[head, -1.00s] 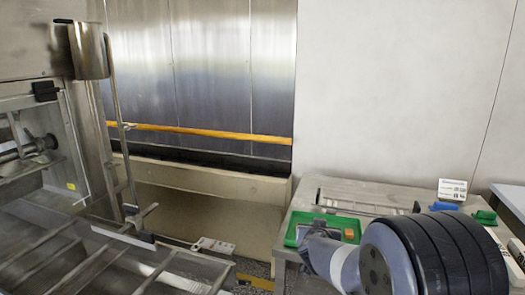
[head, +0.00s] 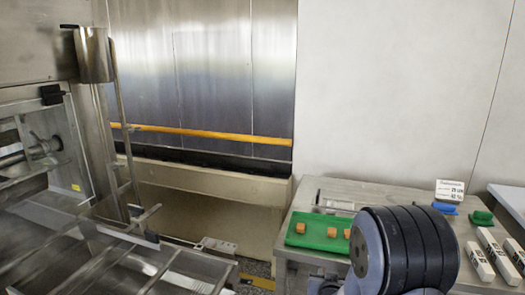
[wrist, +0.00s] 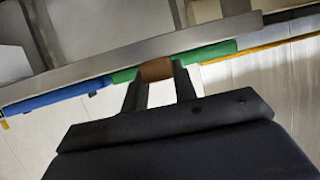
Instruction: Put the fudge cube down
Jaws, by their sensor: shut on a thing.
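In the wrist view, my gripper (wrist: 157,73) is shut on a brown fudge cube (wrist: 155,69), which sits between its fingertips. The edge of a green board shows beside the cube in this view (wrist: 215,51); I cannot tell whether the cube touches it. In the head view, the green board (head: 313,243) lies on the steel table with orange-brown cubes on it, one at the left (head: 300,228), one further right (head: 332,232) and one partly beside my arm (head: 347,233). My arm hides the gripper in the head view.
The steel table (head: 290,262) also bears a small white sign (head: 450,190), blue (head: 444,208) and green (head: 481,218) items and several white boxes (head: 479,262) at the right. A metal machine (head: 40,150) stands at the left. The board's front left part is bare.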

